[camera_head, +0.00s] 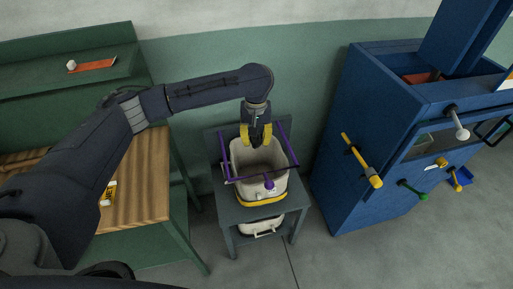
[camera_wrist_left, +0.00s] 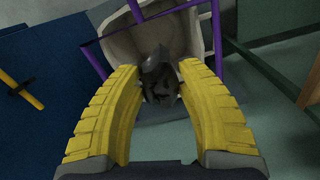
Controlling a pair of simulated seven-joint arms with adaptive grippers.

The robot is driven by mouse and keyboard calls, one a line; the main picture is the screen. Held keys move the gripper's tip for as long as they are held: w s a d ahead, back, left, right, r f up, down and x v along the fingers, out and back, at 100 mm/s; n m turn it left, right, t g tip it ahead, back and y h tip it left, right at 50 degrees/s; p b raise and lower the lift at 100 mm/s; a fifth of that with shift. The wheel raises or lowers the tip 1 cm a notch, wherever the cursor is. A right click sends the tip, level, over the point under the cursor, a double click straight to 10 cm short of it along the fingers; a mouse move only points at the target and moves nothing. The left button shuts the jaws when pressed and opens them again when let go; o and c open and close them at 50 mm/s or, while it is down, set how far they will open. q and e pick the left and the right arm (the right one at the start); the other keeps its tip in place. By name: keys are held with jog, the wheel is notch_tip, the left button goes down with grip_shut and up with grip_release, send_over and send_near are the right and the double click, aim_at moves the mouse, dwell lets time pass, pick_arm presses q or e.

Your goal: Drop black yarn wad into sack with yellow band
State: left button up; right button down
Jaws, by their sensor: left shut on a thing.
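The cream sack (camera_head: 246,180) hangs open in a purple frame (camera_head: 283,148) on a grey stand, with a yellow band (camera_head: 262,201) round its lower part. My left gripper (camera_head: 257,143) points down over the sack's mouth, near its back side. In the left wrist view, my left gripper (camera_wrist_left: 160,76) has its yellow fingers on either side of a dark lump, the black yarn wad (camera_wrist_left: 159,82). The sack's pale inside (camera_wrist_left: 125,50) shows behind the wad. My right gripper is not in view.
A pale container (camera_head: 262,228) sits low in the stand. A blue cabinet (camera_head: 335,150) with coloured handles stands to the right. A green bench with a wooden top (camera_head: 150,190) is on the left. Bare floor lies between stand and cabinet.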

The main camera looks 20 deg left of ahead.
pick_arm(q)
jog(key=w+a+f+n, duration=0.1)
jog(key=w+f, duration=0.1)
jog(key=f, duration=0.5)
jog(key=w+f+n, duration=0.1)
jog(key=w+f, duration=0.1)
jog(key=f, duration=0.6)
jog(key=shift+a+f+n, duration=0.3)
jog(key=shift+a+n, duration=0.05)
jog(key=shift+n, duration=0.05)
jog(key=o, duration=0.8)
notch_tip(320, 180, up, 12)
dwell(0.4)
